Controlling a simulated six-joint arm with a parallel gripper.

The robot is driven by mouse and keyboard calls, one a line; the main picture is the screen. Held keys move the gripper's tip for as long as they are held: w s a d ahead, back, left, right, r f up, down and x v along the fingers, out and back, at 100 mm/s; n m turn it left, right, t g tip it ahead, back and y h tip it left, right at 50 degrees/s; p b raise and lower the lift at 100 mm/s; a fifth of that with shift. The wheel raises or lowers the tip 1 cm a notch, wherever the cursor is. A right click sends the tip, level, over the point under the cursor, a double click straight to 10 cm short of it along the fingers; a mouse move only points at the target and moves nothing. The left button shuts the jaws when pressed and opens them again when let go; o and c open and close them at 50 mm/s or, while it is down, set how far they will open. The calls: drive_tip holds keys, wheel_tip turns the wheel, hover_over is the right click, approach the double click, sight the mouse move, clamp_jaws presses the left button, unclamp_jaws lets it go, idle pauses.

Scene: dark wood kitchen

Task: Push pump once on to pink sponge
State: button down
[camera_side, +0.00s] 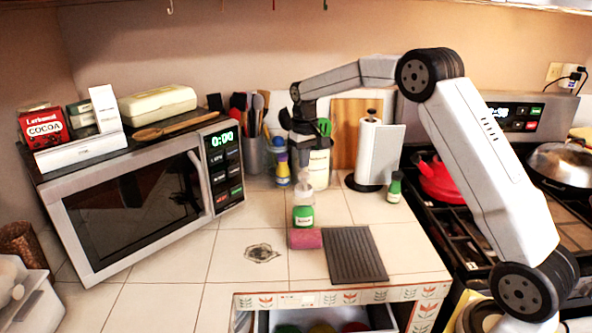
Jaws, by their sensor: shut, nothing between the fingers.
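A soap bottle with a green lower part and a pale pump top (303,213) stands upright on the tiled counter. The pink sponge (306,239) lies right in front of the bottle's base, on the camera side. My gripper (303,162) points down just above the pump top and is shut with nothing in it. Whether its tips touch the pump head is too small to tell.
A dark ridged mat (355,254) lies right of the sponge. Behind stand a utensil holder (251,152), a paper towel roll (375,152) and a small green bottle (395,187). A microwave (140,195) is at left, a stove with a red kettle (440,180) at right. An open drawer (325,318) is in front.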

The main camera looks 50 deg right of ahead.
sight(304, 174)
drive_tip(key=shift+f, duration=1.75)
idle(0.7)
drive_tip(key=shift+r, duration=4.05)
drive_tip(key=shift+s+a+f, duration=0.2)
drive_tip(key=shift+s+a, duration=0.1)
drive_tip(key=shift+a, duration=0.15)
drive_tip(key=s+a+f+n+t, duration=0.1)
drive_tip(key=s+a+f, duration=0.2)
drive_tip(key=s, duration=0.5)
drive_tip(key=s+a+f+n, duration=0.1)
drive_tip(key=s+a+f, duration=0.3)
drive_tip(key=s+a, duration=0.2)
drive_tip(key=s+a+f+n+t, duration=0.1)
drive_tip(key=s+a+f, duration=0.3)
drive_tip(key=s, duration=0.7)
drive_tip(key=shift+a+t, duration=0.3)
drive_tip(key=shift+a, duration=0.25)
